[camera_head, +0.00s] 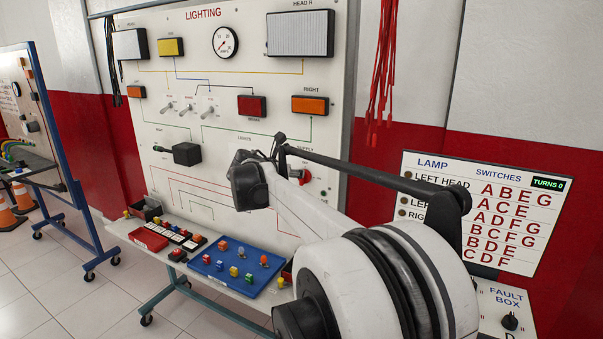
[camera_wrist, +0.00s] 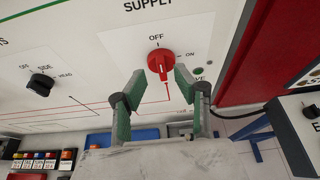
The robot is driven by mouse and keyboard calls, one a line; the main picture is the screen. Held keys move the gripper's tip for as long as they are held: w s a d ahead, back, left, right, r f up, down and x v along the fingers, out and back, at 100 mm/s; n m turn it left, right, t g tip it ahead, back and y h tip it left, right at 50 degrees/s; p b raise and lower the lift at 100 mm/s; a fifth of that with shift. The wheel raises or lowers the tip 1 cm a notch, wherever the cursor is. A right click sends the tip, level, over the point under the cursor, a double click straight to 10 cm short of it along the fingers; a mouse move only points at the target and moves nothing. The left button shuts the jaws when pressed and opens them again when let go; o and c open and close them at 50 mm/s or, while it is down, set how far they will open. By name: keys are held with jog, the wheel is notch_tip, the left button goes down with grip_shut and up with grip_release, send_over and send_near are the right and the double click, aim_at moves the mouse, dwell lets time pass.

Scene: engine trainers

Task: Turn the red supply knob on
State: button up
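The red supply knob (camera_wrist: 160,62) is on the white panel under the SUPPLY label in the wrist view. OFF is printed above it and ON to its right. Its grip bar stands roughly upright, in line with OFF. My gripper (camera_wrist: 160,73) is open, with one green-padded finger on each side of the knob's lower part in the picture. I see no clear contact, and the depth gap is hard to judge. In the head view the red knob (camera_head: 305,177) shows just past my arm, which hides my gripper.
A black SIDE/HEAD knob (camera_wrist: 41,84) is left of the supply knob. A green lamp (camera_wrist: 197,71) sits close to the right finger. The blue tray (camera_head: 230,281) with small coloured parts lies on the ledge below the panel. Red cables (camera_head: 383,60) hang at the right.

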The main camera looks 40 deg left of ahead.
jog(key=x, duration=0.5)
grip_shut()
